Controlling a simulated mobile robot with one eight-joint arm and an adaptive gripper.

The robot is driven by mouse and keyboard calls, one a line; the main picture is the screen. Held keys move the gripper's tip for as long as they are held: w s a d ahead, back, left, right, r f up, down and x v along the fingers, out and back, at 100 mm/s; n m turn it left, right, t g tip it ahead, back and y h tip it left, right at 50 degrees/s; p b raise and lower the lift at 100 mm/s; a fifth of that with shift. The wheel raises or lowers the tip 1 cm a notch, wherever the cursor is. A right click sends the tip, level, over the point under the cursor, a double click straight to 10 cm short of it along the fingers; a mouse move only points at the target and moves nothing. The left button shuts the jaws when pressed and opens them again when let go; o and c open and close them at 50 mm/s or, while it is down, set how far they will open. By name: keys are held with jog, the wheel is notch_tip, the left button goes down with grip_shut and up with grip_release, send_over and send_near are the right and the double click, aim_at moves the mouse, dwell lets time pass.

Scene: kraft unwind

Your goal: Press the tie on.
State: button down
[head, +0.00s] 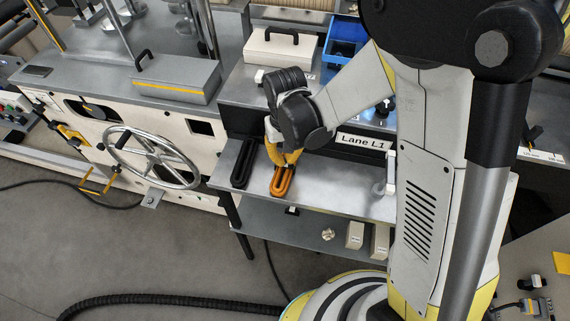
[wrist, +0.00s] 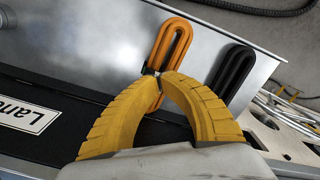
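My gripper (wrist: 156,75) has its two yellow fingers curved inward with the tips together. It also shows in the head view (head: 292,160), pointing down at the metal shelf. The tips are at the near end of an orange elongated loop (wrist: 181,35), which lies on the shelf and also shows in the head view (head: 282,182). A small greyish bit shows between the tips; I cannot tell what it is, or whether the tips touch the loop. A black loop of similar shape (wrist: 233,72) lies beside the orange one. I cannot tell which thing is the tie.
A spoked handwheel (head: 150,158) stands at left. A lower shelf (head: 290,228) holds small items. A blue bin (head: 345,35) is behind.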

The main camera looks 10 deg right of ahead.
dwell(0.6)
jog(key=shift+r+p, duration=2.35)
jog(key=shift+r, duration=1.15)
jog(key=shift+d+r, duration=0.2)
jog(key=s+d+r+m+t+b, duration=0.2)
jog(key=s+d+r+t+b, duration=0.5)
jog(key=d, duration=0.6)
jog(key=s+b, duration=0.2)
jog(key=s, duration=0.1)
jog(key=shift+s+r+b, duration=0.35)
jog(key=shift+s+r, duration=0.05)
